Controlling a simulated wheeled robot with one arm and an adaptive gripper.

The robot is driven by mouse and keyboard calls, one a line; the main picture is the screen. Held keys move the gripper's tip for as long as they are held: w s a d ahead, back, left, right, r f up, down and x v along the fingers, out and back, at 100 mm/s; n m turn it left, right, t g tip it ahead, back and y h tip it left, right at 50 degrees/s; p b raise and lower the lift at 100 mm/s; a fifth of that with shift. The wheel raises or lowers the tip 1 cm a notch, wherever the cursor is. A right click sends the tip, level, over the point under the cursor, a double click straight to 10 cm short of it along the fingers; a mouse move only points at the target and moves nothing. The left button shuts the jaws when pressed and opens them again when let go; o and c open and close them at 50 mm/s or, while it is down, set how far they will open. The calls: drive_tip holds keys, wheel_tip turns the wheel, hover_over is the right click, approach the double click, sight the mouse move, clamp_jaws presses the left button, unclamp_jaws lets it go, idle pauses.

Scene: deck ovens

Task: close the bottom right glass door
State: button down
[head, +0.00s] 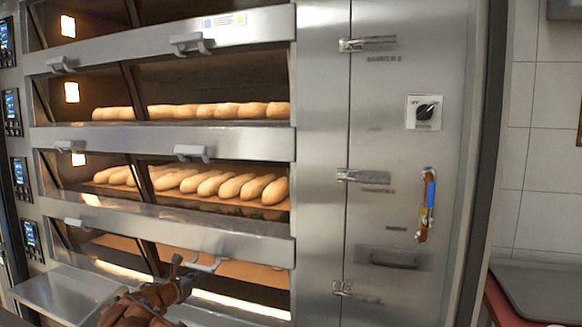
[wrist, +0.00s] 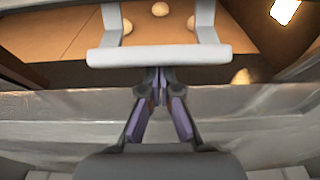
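The bottom right glass door (head: 245,270) is in the lowest deck in the head view, with an orange-lit chamber showing through or past it. Its pale handle (head: 206,264) hangs just below the steel band. In the wrist view the handle (wrist: 160,57) is a pale bar on two posts, across the top middle. My gripper (head: 182,268) is just left of the handle in the head view. In the wrist view my gripper's fingertips (wrist: 160,78) are together at the bar's lower edge, with nothing seen between them. I cannot tell whether they touch it, nor how far the door stands open.
Upper decks hold rows of loaves (head: 220,185) behind doors with similar handles (head: 193,152). A steel side panel (head: 395,140) with latches stands right of the decks. A metal shelf (head: 65,293) juts out at lower left. A dark tray (head: 540,290) lies at lower right.

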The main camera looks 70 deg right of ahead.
sight(197, 268)
drive_tip(key=shift+r+p, duration=0.5)
drive_tip(key=shift+r, duration=0.9)
drive_tip(key=shift+s+r, duration=0.15)
drive_tip(key=shift+r, duration=0.3)
drive_tip(key=shift+f, duration=0.2)
drive_tip(key=shift+a+f, duration=0.1)
drive_tip(key=shift+a, duration=0.15)
drive_tip(key=a, duration=0.6)
drive_tip(key=shift+s+a+f+p, duration=0.15)
drive_tip(key=shift+a+p, duration=0.15)
drive_tip(key=shift+p, duration=0.1)
